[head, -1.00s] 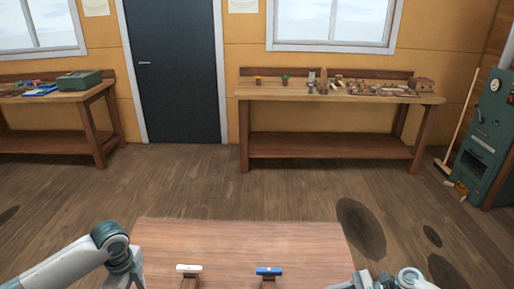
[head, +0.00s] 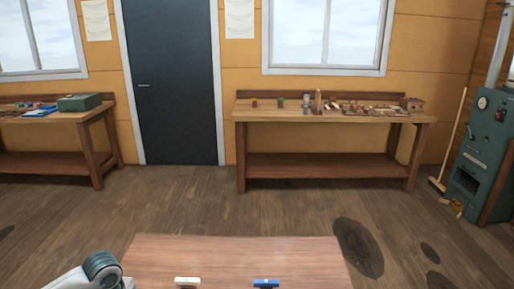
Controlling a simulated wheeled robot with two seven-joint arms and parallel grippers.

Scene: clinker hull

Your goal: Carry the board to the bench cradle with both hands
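A brown wooden bench top (head: 237,258) lies low in front of me, cut off by the bottom edge of the head view. I cannot make out a separate board in this view. Part of my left arm shows at the lower left, beside the bench top. Both of my grippers are out of view, so what they hold is hidden.
A long workbench (head: 325,117) with tools stands at the back wall. Another bench (head: 45,116) with a green box (head: 80,102) is at the left. A green stove (head: 482,150) and a broom (head: 452,140) stand at right.

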